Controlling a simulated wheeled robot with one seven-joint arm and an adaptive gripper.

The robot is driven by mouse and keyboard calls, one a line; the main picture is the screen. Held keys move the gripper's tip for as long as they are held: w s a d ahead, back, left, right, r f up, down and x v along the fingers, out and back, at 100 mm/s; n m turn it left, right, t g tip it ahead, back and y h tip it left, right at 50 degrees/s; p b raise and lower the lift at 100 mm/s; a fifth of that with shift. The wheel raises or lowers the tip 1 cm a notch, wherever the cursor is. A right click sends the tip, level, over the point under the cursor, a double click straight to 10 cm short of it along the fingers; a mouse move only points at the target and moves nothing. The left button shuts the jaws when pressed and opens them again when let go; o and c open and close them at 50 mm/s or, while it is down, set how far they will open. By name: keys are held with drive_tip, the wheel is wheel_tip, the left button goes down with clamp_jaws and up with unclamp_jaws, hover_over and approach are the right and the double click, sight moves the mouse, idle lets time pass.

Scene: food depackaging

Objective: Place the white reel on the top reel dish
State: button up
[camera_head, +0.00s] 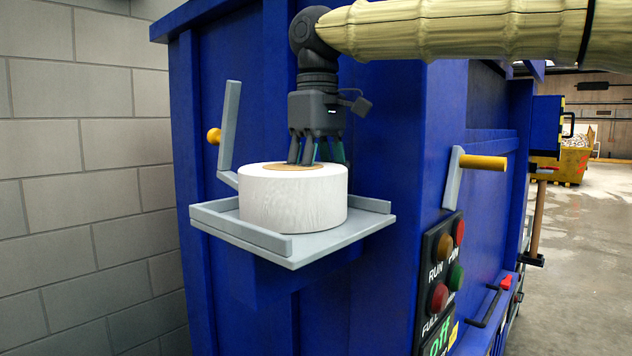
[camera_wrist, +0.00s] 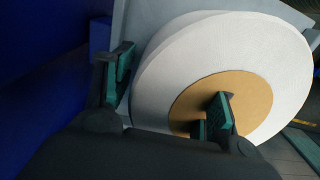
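The white reel (camera_head: 292,199) is a thick upright cylinder with a brown core disc on top. It sits on the grey reel dish (camera_head: 235,225) on the blue machine. My gripper (camera_head: 316,152) points down over the reel's top, with its fingers spread. In the wrist view the reel (camera_wrist: 170,65) fills the right half. One finger of my gripper (camera_wrist: 167,93) is beside the reel's outer edge. The other is over the brown core. The fingers look apart, with part of the reel between them; fingertip contact is hidden.
The blue machine body (camera_head: 395,200) stands behind and right of the dish. A button panel (camera_head: 440,275) is at the lower right. A block wall (camera_head: 85,200) stands left.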

drive_tip(key=shift+r, duration=0.15)
wheel_tip(320, 180, up, 12)
drive_tip(key=b, duration=0.3)
idle(0.5)
idle(1.2)
